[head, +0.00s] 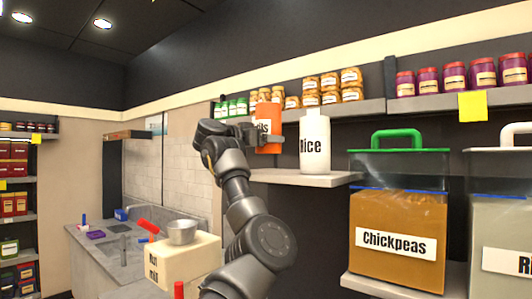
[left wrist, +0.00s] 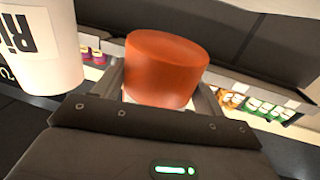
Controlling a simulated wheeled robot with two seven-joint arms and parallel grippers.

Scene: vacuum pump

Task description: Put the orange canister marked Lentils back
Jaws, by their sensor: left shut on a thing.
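The orange canister (head: 268,112) is upright in my left gripper (head: 262,134), just left of a white canister marked Rice (head: 314,142). Only the end of its label shows; the gripper hides the rest. In the left wrist view the canister (left wrist: 166,70) sits between the two fingers (left wrist: 160,95), with the Rice canister (left wrist: 38,45) to its left. The Rice canister stands on a small white shelf (head: 290,179). The orange canister is above or behind the left part of this shelf; whether it touches is hidden. My right gripper is not in view.
A higher shelf (head: 360,109) behind holds several jars. A Chickpeas bin with a green handle (head: 398,205) stands to the right. At lower left are a counter (head: 95,250), a metal cup (head: 183,232) and a cream box (head: 178,262).

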